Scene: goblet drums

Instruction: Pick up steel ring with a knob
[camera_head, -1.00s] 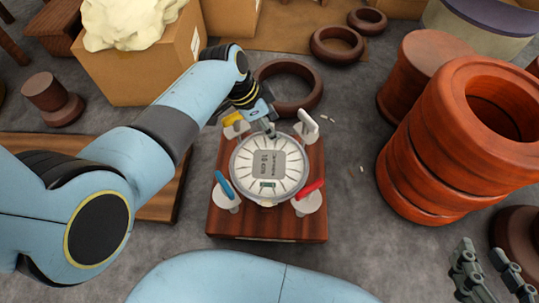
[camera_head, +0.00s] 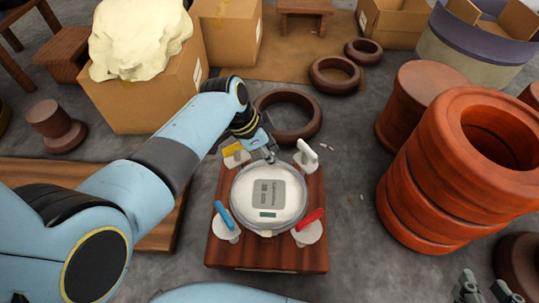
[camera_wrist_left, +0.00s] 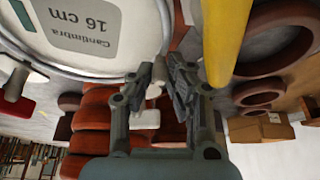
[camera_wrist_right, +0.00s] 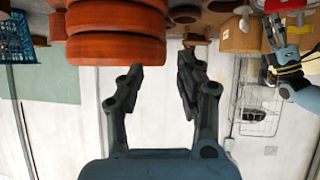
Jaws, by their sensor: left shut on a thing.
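A round white disc labelled "Cantimbra 16 cm" (camera_head: 283,181) lies over a reddish wooden block (camera_head: 240,257). A thin metallic steel ring (camera_wrist_left: 75,70) runs around the disc's rim. My left gripper (camera_head: 265,150) reaches the far edge of the ring from above. In the left wrist view its fingers (camera_wrist_left: 160,78) are shut at the rim, on what looks like the small knob, mostly hidden between them. Whether the ring is clear of the disc cannot be told. My right gripper (camera_head: 487,288) is open and empty at the lower right; it also shows in its wrist view (camera_wrist_right: 160,75).
Clamps with yellow (camera_head: 235,150), white (camera_head: 308,150), blue (camera_head: 226,218) and red (camera_head: 308,220) handles surround the disc. A dark ring (camera_head: 305,130) lies behind. Large orange-brown drum shells (camera_head: 440,190) stand right; cardboard boxes (camera_head: 135,105) stand left.

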